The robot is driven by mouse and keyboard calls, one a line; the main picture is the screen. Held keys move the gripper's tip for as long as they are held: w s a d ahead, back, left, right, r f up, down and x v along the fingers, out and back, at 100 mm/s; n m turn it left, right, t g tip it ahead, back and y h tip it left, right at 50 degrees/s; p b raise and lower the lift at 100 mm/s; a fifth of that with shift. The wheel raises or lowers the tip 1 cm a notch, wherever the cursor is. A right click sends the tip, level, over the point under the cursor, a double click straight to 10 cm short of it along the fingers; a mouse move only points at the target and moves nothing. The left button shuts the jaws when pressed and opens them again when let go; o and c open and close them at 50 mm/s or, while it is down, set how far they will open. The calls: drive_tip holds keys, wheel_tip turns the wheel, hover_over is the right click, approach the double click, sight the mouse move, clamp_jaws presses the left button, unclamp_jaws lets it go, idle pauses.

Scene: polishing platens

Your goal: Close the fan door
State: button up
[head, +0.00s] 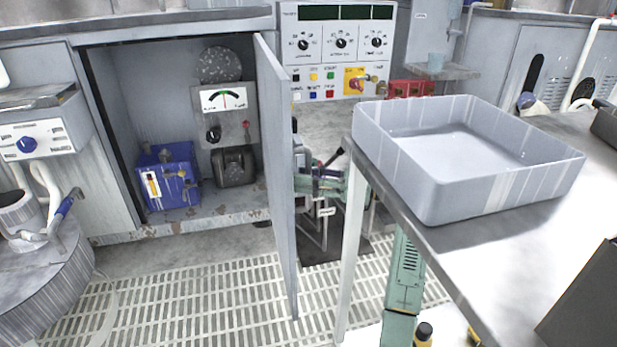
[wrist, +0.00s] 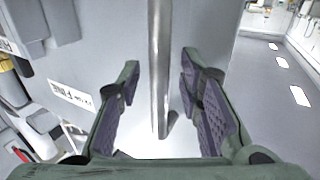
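The fan door (head: 276,160) is a grey panel standing wide open, seen nearly edge-on in the head view, in front of the open cabinet (head: 117,100). In the wrist view the door face (wrist: 100,45) carries a white label (wrist: 73,97) and a vertical metal bar handle (wrist: 160,40). My gripper (wrist: 159,75) is open, with one purple-padded finger on each side of the bar. Gaps show between the bar and both pads. In the head view my green gripper (head: 318,184) is at the right side of the door, partly hidden by it.
The cabinet holds a blue box (head: 168,178) and a dial meter (head: 224,100). A table (head: 410,215) with a grey tray (head: 440,192) stands close to the right of the door. A round drum (head: 45,285) is at lower left. Grated floor (head: 200,300) before the cabinet is clear.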

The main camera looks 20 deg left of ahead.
drive_tip(key=w+d, duration=0.1)
drive_tip(key=d, duration=1.1)
drive_tip(key=shift+w, duration=0.2)
drive_tip(key=shift+c, duration=0.5)
